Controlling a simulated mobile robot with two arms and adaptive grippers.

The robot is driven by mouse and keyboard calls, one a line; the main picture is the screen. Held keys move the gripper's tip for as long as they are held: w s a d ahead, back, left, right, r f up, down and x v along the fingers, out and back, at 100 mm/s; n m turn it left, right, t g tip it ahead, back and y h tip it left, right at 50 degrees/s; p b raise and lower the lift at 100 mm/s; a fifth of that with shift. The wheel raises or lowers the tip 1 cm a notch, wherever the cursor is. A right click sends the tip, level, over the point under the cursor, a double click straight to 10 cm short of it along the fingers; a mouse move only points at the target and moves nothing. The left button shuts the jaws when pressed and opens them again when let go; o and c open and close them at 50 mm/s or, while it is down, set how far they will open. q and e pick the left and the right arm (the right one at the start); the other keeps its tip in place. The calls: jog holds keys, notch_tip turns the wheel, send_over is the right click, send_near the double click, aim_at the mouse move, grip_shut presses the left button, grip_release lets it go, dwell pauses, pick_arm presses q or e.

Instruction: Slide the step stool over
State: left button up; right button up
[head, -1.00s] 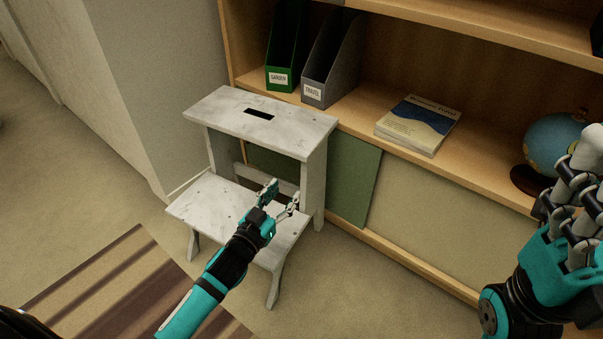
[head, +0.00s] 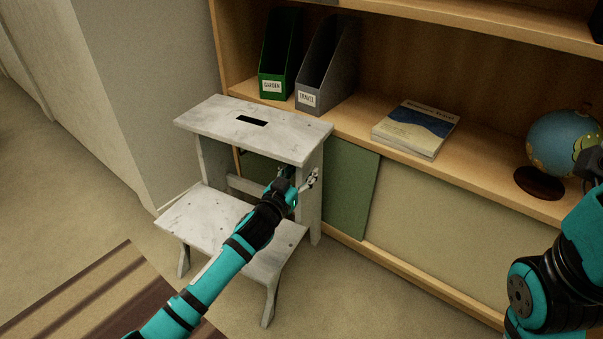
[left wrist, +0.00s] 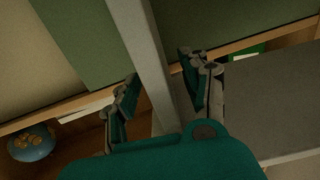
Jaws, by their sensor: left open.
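The step stool (head: 215,225) is whitish and worn, with a slotted top step and a lower front step. It stands upright on the floor against the front of the shelf unit. My left gripper (head: 300,179) is open at the stool's right rear upright, under the top step. In the left wrist view, the open fingers (left wrist: 163,88) lie on either side of a pale upright (left wrist: 145,45), with it between them; firm contact cannot be told. My right arm is at the right edge of the head view, its fingers out of the picture.
The shelf unit (head: 440,225) stands behind, with a green sliding panel (head: 350,190). On it are a green file (head: 277,60), a grey file (head: 325,70), books (head: 417,128) and a globe (head: 562,142). A striped rug (head: 95,295) lies front left. A wall stands left of the stool.

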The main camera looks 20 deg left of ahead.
pick_arm(q)
grip_shut()
dwell(0.4)
jog(key=shift+d, duration=0.1)
